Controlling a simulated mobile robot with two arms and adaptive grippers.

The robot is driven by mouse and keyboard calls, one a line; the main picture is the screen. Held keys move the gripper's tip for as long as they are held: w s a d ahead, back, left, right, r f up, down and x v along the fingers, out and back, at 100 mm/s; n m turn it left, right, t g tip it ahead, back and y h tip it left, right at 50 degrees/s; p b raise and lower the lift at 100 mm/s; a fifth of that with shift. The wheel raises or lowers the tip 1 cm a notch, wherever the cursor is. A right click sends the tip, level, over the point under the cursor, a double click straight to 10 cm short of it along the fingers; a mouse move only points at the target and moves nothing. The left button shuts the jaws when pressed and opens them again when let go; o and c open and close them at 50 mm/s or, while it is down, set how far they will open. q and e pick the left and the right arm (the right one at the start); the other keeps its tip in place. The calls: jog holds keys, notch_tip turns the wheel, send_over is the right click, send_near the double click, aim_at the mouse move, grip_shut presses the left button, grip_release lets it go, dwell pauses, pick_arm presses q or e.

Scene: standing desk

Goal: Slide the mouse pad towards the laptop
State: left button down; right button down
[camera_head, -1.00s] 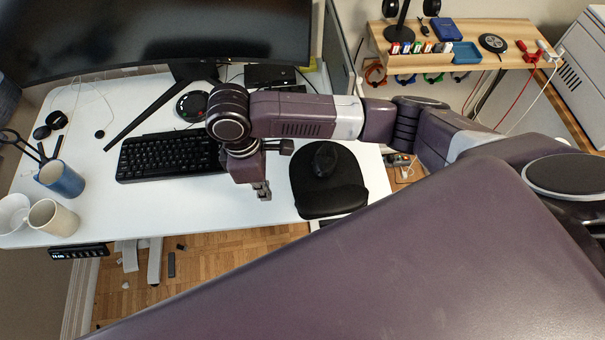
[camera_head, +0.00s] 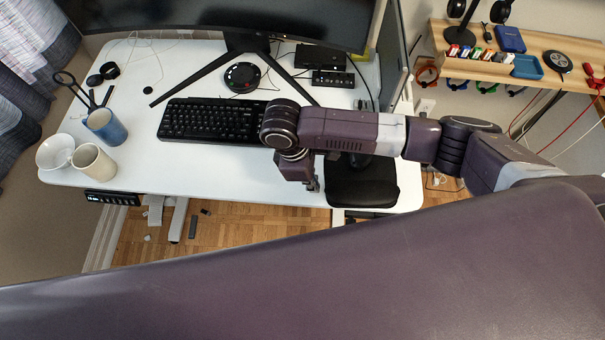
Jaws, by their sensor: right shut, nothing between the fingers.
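The black mouse pad (camera_head: 362,190) lies at the right front of the white desk, with its near edge close to the desk's front edge. A dark mouse (camera_head: 356,160) on its far part is mostly hidden by my right arm. My right gripper (camera_head: 314,186) is shut and empty, pointing down just left of the pad. I cannot tell whether it touches the pad. I cannot surely make out a laptop; a thin upright panel (camera_head: 393,60) stands at the desk's right back. My left gripper is not in view.
A black keyboard (camera_head: 212,121) lies left of my right gripper. A monitor (camera_head: 220,12) stands behind it. The desk front between cups and gripper is clear.

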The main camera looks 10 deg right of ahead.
aim_at(334, 191)
jog(key=shift+s+d, duration=0.25)
jog(key=shift+d, duration=0.25)
jog(key=shift+s+d, duration=0.2)
jog(key=shift+d, duration=0.3)
jog(key=d+p, duration=0.2)
jog(key=p, duration=0.1)
jog(key=shift+s+d+r, duration=0.2)
jog(key=shift+s, duration=0.2)
jog(key=shift+d, duration=0.25)
jog(key=shift+s+f, duration=0.1)
jog(key=shift+f, duration=0.05)
jog(key=shift+a, duration=0.1)
